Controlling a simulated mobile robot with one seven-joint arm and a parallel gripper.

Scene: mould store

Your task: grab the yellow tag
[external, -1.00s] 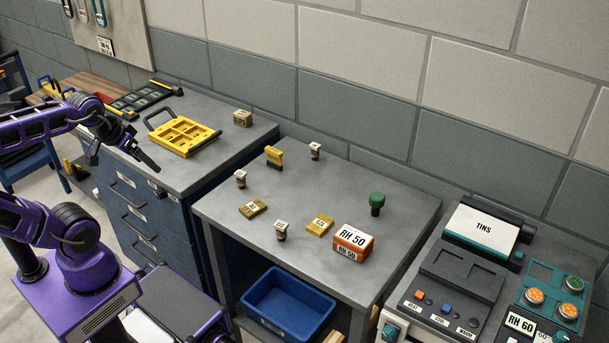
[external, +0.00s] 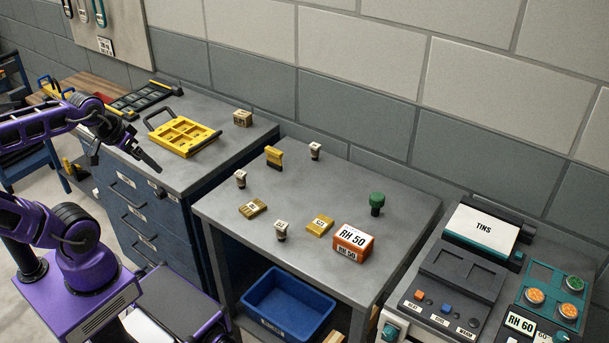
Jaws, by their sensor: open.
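Two flat yellow tag-like pieces with small labels lie on the grey table: a darker one (external: 253,208) at the left front and a brighter one (external: 319,225) beside the orange box. A yellow block-like piece (external: 274,157) stands upright farther back. I cannot tell for sure which of them is the yellow tag. My gripper (external: 125,161) is open and empty at the left, over the front of the blue drawer cabinet, well apart from all of them.
An orange "RH 50" box (external: 353,242), a green knobbed piece (external: 377,203) and several small pale-topped stamps share the table (external: 330,180). A yellow tray (external: 182,136) sits on the cabinet (external: 225,120). A blue bin (external: 288,304) is below. A control console (external: 440,290) stands right.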

